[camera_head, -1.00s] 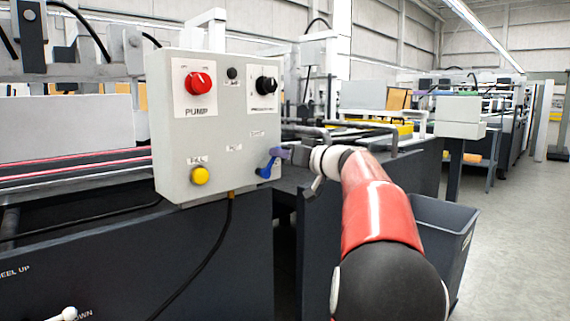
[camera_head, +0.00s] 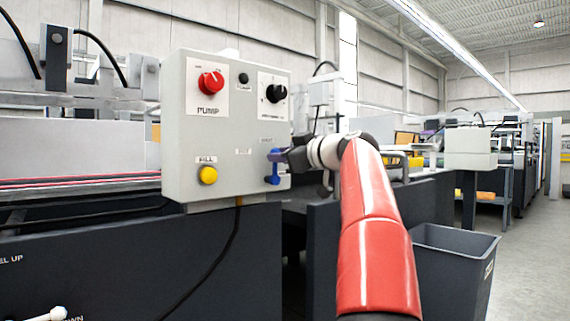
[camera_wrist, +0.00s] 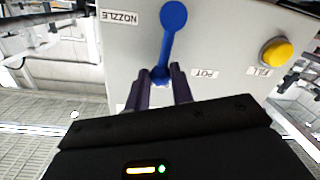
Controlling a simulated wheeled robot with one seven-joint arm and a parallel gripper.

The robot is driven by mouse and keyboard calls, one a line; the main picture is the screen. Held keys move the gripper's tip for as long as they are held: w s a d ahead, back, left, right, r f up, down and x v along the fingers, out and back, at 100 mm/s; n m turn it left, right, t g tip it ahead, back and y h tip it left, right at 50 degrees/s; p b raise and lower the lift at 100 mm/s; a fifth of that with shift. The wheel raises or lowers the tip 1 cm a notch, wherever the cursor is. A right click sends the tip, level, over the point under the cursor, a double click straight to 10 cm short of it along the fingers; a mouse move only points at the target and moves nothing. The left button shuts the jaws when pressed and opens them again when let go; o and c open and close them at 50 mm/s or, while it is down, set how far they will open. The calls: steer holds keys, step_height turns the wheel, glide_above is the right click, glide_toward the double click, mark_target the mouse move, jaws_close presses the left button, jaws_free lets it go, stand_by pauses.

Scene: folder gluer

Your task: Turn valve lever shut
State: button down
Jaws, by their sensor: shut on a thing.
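The blue valve lever (camera_head: 272,179) is on the right part of the grey control box's front. It stands nearly upright, its round end at the bottom. My gripper (camera_head: 284,156) reaches it from the right, at its upper end. In the wrist view, which is upside down, the lever (camera_wrist: 167,42) runs from its round end down to between my fingers. My gripper (camera_wrist: 161,82) is shut on its narrow end there. The fingers hide part of that end.
The grey control box (camera_head: 225,125) carries a red pump knob (camera_head: 211,82), a black knob (camera_head: 276,93) and a yellow button (camera_head: 208,175). A dark bin (camera_head: 455,239) stands on the floor at the right. Open floor lies beyond it.

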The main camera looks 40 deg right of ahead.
steer(key=shift+a, duration=0.1)
stand_by(0.4)
steer(key=c, duration=1.2)
jaws_free()
steer(key=shift+s, duration=0.1)
steer(key=s+b, duration=0.1)
steer(key=s, duration=0.6)
steer(key=shift+s+d+r+b, duration=0.15)
steer(key=shift+s+d+b, duration=0.15)
steer(key=shift+d+b, duration=0.15)
